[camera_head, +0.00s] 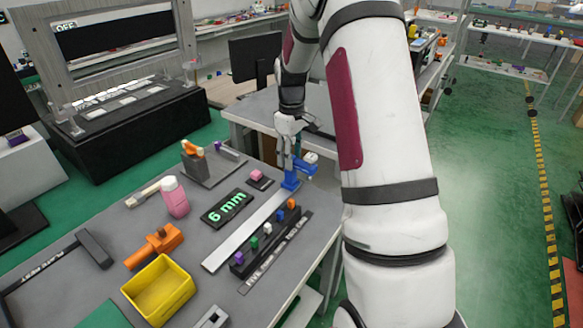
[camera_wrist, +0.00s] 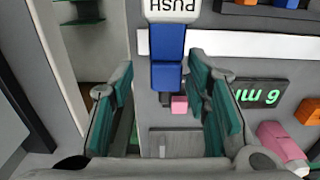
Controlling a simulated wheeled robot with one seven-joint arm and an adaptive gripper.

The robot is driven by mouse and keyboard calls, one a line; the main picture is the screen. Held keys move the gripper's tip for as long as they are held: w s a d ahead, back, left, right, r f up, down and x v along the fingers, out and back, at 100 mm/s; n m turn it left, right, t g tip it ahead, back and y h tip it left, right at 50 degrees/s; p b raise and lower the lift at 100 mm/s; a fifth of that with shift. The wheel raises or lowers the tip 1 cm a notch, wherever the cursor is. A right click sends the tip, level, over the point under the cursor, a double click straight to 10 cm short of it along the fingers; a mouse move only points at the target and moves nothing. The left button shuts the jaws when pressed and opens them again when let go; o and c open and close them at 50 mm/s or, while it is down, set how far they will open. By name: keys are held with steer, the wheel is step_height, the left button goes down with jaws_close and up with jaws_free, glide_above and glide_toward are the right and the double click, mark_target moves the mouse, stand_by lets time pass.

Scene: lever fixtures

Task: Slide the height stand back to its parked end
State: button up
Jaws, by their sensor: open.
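The height stand appears to be the blue piece (camera_head: 291,183) at the far end of a long pale rail (camera_head: 235,241) on the grey table. My gripper (camera_head: 286,157) is at the stand, seen from behind the arm. In the wrist view my gripper (camera_wrist: 160,68) is open, with one green-padded finger on each side of the lower blue part. Gaps show beside that part, so the fingers seem apart from it.
A black rack with small coloured blocks (camera_head: 267,243) lies along the rail's right side. A yellow bin (camera_head: 159,291) is at the front. The table's right edge is close.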

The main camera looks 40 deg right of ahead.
steer(key=shift+r, duration=2.75)
